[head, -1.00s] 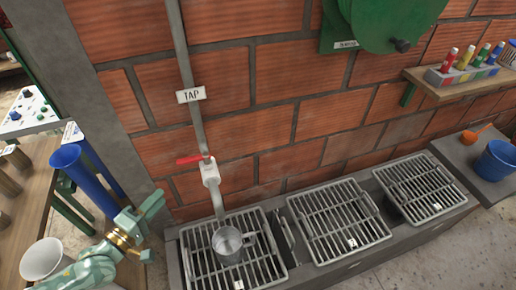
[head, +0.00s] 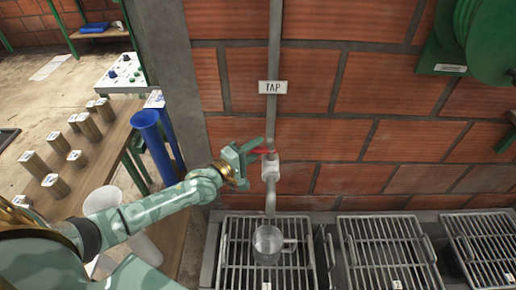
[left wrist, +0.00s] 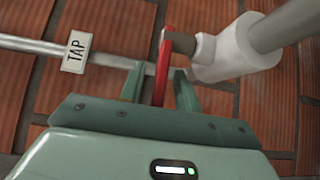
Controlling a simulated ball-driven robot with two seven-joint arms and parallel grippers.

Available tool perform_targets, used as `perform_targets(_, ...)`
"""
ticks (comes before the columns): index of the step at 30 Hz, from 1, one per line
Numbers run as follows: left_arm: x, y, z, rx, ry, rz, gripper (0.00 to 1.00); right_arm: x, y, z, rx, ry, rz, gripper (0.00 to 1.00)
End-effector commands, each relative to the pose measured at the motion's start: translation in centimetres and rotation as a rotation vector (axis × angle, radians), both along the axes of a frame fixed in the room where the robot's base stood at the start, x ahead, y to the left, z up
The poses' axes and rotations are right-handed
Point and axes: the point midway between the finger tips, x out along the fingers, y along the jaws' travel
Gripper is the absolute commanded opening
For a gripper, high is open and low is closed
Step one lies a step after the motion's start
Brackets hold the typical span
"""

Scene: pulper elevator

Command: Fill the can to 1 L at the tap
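The grey metal can (head: 268,246), with a handle on its right, stands upright on the left grate, directly below the spout of the tap (head: 270,172). I cannot tell how much water is in it. The tap's red lever (head: 262,151) points left from the valve and also shows in the left wrist view (left wrist: 160,85). My left gripper (head: 246,158) is at the lever. In the left wrist view its fingers (left wrist: 160,88) are apart, one on each side of the red lever, with a visible gap. My right gripper is not in view.
Metal grates (head: 388,253) line the wall to the right of the can. A green hose reel (head: 485,40) hangs at upper right.

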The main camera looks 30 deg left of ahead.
Motion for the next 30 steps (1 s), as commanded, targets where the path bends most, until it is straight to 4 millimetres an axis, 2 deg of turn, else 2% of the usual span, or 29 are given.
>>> perform_targets(4,0.9,-0.4,0.0,0.0,0.0,-0.001,0.33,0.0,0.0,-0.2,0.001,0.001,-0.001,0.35)
perform_targets(12,1.0,-0.4,0.0,0.001,0.0,-0.001,0.33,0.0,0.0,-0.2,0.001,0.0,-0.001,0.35)
perform_targets(15,1.0,-0.4,0.0,0.001,0.0,-0.001,0.05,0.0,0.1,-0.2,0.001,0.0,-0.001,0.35)
perform_targets(16,1.0,-0.4,0.0,0.001,0.0,-0.001,0.0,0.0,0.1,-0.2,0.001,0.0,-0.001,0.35)
perform_targets(23,1.0,-0.4,0.1,0.0,0.0,0.005,0.0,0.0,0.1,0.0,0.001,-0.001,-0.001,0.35)
perform_targets(30,0.5,-0.6,0.5,-0.005,0.003,0.085,0.0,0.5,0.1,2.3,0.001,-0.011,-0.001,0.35)
